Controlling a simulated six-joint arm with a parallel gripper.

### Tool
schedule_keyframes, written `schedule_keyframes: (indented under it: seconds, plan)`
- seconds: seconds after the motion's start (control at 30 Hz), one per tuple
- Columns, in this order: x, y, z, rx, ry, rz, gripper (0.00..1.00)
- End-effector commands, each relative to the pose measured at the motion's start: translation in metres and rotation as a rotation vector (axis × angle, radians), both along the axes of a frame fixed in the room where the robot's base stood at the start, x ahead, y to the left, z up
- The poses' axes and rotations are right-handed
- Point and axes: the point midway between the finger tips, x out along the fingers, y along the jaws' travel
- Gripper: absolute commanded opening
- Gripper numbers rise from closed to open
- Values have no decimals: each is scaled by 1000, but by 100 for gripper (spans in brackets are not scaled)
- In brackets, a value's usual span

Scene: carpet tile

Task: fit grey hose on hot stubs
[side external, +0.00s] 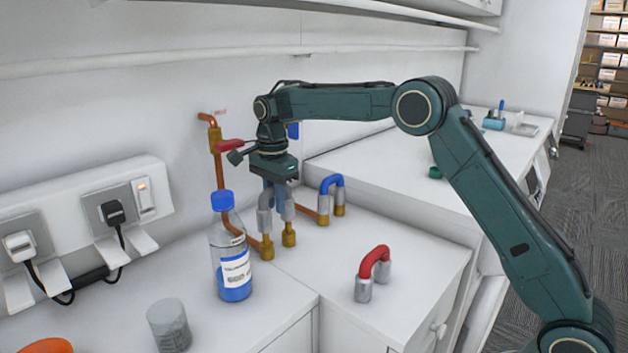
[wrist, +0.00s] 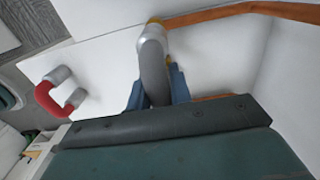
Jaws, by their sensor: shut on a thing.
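My gripper (side external: 274,200) points down and is shut on the grey hose (wrist: 153,72), a short U-shape with silver end cuffs. In the side view, the grey hose's cuffs (side external: 265,221) line up over the two brass hot stubs (side external: 289,236), one above each. The cuffs appear to meet the stub tops; I cannot tell how far down they sit. In the wrist view, the far cuff meets a brass stub (wrist: 155,20). The near end is mostly hidden by my fingers (wrist: 155,92). A copper pipe with a red lever (side external: 229,146) runs down to these stubs.
A blue hose (side external: 331,185) stands on brass stubs just right. A red hose (side external: 376,263) with silver ends stands loose on the front counter. A blue-capped bottle (side external: 231,255) is close left of the stubs. A grey beaker (side external: 169,325) stands front left.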

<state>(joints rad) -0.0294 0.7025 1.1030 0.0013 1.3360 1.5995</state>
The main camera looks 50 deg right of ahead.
Motion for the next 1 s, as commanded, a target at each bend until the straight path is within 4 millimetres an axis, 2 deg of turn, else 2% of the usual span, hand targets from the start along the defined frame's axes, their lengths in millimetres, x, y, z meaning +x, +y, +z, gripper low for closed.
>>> schedule_keyframes:
  seconds: [1.0]
  plan:
    - [0, 0, -18, 0, 0, 0, 0]
